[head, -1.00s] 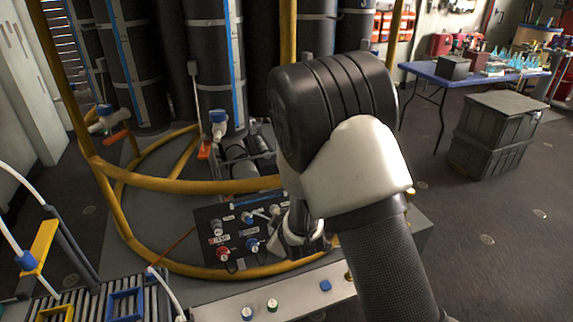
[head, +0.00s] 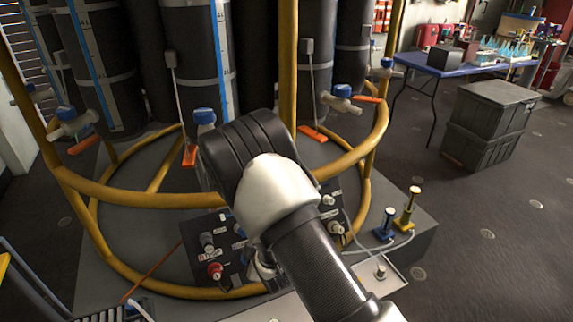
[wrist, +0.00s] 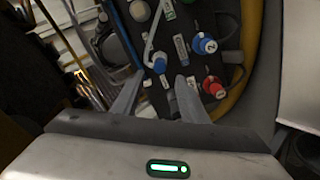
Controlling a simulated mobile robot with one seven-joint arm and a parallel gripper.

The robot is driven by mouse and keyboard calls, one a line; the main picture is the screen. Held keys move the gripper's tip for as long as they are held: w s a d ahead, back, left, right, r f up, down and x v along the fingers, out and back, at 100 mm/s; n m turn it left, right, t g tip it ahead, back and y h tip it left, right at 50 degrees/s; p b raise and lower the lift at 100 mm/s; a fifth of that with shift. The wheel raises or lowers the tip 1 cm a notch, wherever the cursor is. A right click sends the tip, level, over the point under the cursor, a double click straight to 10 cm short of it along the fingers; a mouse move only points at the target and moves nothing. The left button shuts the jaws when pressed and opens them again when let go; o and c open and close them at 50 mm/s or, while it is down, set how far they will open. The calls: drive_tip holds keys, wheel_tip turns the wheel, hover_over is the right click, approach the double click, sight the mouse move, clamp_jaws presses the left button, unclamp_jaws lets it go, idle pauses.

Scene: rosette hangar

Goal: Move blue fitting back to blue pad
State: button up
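My gripper (wrist: 160,78) is open over the dark valve panel (wrist: 185,20), with panel showing between its fingers. A blue-capped part (wrist: 160,65) shows just beyond the fingertips. Another blue fitting (wrist: 204,44), with a pale end, stands right of the fingers, above a red one (wrist: 213,87). I cannot tell which blue part is the task's fitting, or whether a finger touches one. In the head view my gripper (head: 263,270) is low over the panel (head: 195,262), largely hidden by my arm. No blue pad can be made out now.
A yellow pipe guard (head: 150,198) curves around the panel and dark cylinders. A blue-based post (head: 385,225) and a yellow one (head: 408,210) stand on the platform's right. A pale ledge (head: 395,278) runs in front. Open floor lies right, before grey crates (head: 485,125).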

drive_tip(key=shift+w, duration=0.1)
drive_tip(key=shift+b+x, duration=0.9)
drive_tip(key=shift+x, duration=3.6)
drive_tip(key=shift+c, duration=0.2)
clamp_jaws()
drive_tip(key=shift+r, duration=0.1)
drive_tip(key=shift+p+v, duration=1.2)
drive_tip(key=shift+v, duration=1.8)
